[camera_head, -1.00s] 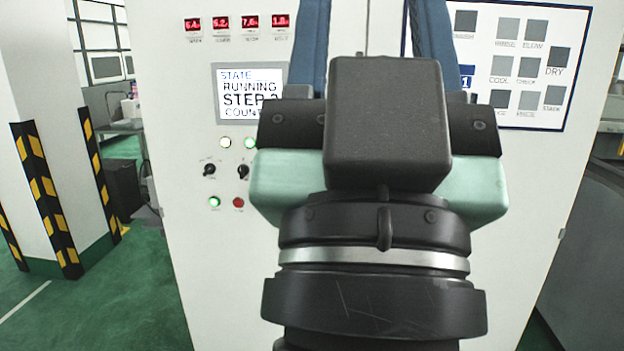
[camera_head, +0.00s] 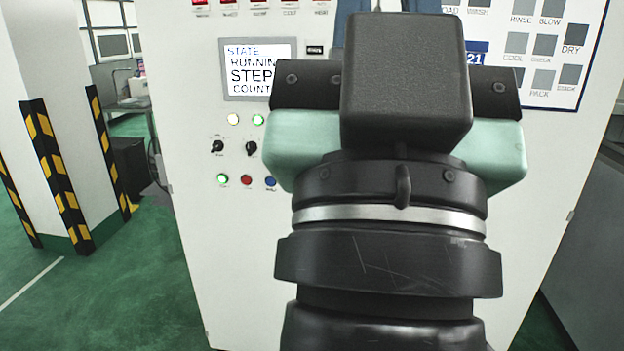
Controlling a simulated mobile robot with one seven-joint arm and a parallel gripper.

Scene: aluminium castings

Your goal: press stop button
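A red button (camera_head: 246,181) sits in the low row on the white machine front, between a lit green button (camera_head: 222,180) and a blue button (camera_head: 270,182). It is the likely stop button, but the labels are too small to read. My gripper (camera_head: 382,8) is seen from behind, right of the buttons and apart from them. The fingertips are hidden or out of frame, and nothing shows between the fingers.
Above the buttons are two dark knobs (camera_head: 251,148), two lit lamps and a screen (camera_head: 259,69) reading STATE RUNNING. A panel of grey squares (camera_head: 543,45) is at upper right. A striped pillar (camera_head: 64,165) stands at left. Green floor (camera_head: 130,290) is clear at lower left.

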